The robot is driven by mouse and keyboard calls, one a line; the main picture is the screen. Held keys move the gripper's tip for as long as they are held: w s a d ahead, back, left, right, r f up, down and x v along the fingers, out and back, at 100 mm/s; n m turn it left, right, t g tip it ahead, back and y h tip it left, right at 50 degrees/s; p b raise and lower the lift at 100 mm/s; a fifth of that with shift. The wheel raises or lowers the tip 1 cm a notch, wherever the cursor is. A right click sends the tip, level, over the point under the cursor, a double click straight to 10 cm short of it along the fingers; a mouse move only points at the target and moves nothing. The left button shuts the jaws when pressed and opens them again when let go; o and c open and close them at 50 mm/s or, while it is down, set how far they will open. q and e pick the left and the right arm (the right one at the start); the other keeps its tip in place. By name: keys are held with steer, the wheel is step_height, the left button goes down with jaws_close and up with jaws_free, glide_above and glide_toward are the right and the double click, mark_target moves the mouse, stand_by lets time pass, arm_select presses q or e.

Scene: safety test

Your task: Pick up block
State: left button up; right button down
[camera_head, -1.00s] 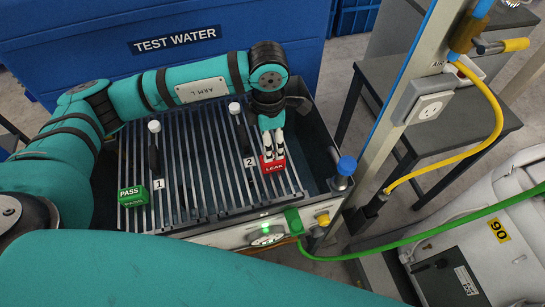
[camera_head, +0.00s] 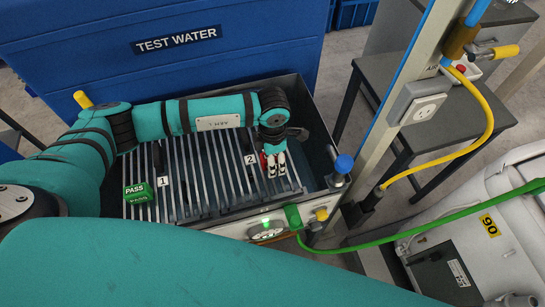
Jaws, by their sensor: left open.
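A green block (camera_head: 138,193) marked "PASS" sits at the left of the slatted rack, beside label 1. A red block (camera_head: 263,160) stands near label 2, mostly hidden behind my left gripper; only a narrow red strip shows at the left of the fingers. My left gripper (camera_head: 277,172) points down over the rack with its white fingertips low, close in front of the red block. It is open; I cannot tell whether the fingers touch the block. My right gripper is out of view.
The slatted rack (camera_head: 203,178) lies in a dark tray beside a blue "TEST WATER" tank (camera_head: 190,70). A post with a socket (camera_head: 423,110) stands at the right. A green hose (camera_head: 400,238) and a yellow hose (camera_head: 445,158) hang nearby.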

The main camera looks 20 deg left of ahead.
arm_select(q)
steer(key=c, duration=1.2)
jaws_close()
steer(key=shift+r, duration=0.15)
